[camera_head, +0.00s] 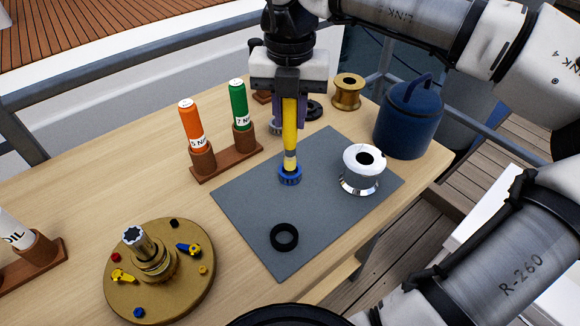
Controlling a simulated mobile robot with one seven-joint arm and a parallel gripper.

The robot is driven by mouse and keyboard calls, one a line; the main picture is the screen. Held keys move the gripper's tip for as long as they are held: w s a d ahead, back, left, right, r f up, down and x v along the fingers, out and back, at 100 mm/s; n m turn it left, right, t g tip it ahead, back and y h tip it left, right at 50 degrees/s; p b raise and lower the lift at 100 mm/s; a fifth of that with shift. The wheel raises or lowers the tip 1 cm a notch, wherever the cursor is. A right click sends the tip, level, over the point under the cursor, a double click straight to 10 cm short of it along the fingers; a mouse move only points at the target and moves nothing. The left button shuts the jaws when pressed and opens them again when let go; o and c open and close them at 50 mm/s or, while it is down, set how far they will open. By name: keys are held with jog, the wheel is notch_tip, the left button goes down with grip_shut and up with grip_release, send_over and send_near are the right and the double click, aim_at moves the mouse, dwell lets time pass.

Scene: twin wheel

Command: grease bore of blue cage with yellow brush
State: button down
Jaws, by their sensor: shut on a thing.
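The yellow brush (289,125) hangs upright from my gripper (288,92), which is shut on its upper part. The blue cage (290,176) is a small toothed ring on the grey mat (240,205). The brush's pale lower end meets the cage from above, at its centre. The bore is hidden behind the brush, so I cannot tell how deep the tip reaches.
A silver drum (361,170) and a black ring (284,237) are on the mat. A rack (226,163) holds orange (191,125) and green (238,103) tubes. A blue canister (402,122), a brass spool (348,93) and a brass base (160,290) with pawls stand around.

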jog(key=shift+f+b, duration=1.15)
jog(key=shift+f, duration=0.3)
